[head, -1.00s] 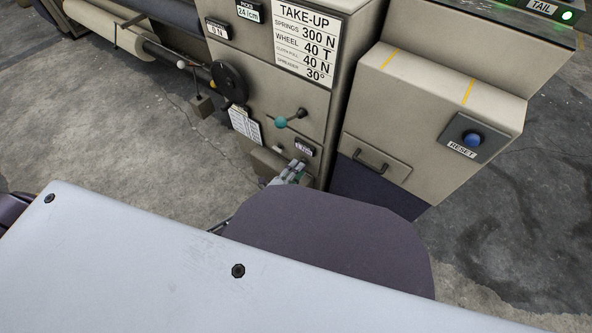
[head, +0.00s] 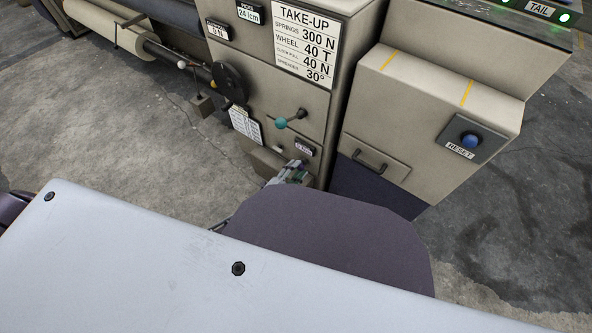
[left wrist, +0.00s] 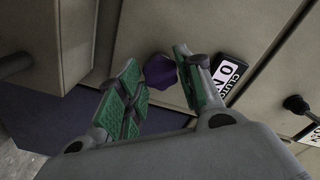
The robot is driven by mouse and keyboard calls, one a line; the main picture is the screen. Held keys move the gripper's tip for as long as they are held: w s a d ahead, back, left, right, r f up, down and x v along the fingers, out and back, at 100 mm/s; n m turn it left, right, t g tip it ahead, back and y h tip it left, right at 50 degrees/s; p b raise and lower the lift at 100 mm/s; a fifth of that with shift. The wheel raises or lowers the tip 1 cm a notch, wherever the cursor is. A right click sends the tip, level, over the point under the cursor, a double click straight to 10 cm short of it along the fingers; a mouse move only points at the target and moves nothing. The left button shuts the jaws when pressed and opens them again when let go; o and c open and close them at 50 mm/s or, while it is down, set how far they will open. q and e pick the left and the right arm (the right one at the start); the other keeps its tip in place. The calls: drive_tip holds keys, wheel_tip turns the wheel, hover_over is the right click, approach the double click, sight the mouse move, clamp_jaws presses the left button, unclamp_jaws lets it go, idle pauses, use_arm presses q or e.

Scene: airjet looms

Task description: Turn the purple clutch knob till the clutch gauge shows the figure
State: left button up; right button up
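The purple clutch knob (left wrist: 160,71) shows in the left wrist view between the two green-padded fingertips of my left gripper (left wrist: 161,76). The fingers are partly closed and flank the knob with little or no gap; I cannot tell whether they press on it. The clutch gauge (left wrist: 231,77) is right beside the knob, tilted in this view, and seems to read 0 N. In the head view my left gripper (head: 294,171) is at the machine's lower front, just below the small clutch gauge (head: 303,147); the knob is hidden there. My right gripper is not in view.
A take-up sign (head: 307,42) lists a clutch pull of 40 N. A teal-knobbed lever (head: 281,122) sits above the gauge, a black handwheel (head: 228,82) to the left. The lower cabinet (head: 432,130) with a blue reset button (head: 470,140) stands close on the right.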

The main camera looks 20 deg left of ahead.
use_arm(q)
drive_tip(key=shift+o, duration=1.3)
drive_tip(key=shift+s, duration=0.1)
drive_tip(key=p+v, duration=0.2)
drive_tip(key=v, duration=0.4)
drive_tip(key=shift+p, duration=0.3)
drive_tip(key=shift+s, duration=0.1)
drive_tip(key=v, duration=1.1)
drive_tip(key=shift+s+a, duration=0.2)
drive_tip(key=shift+s, duration=0.05)
idle(0.5)
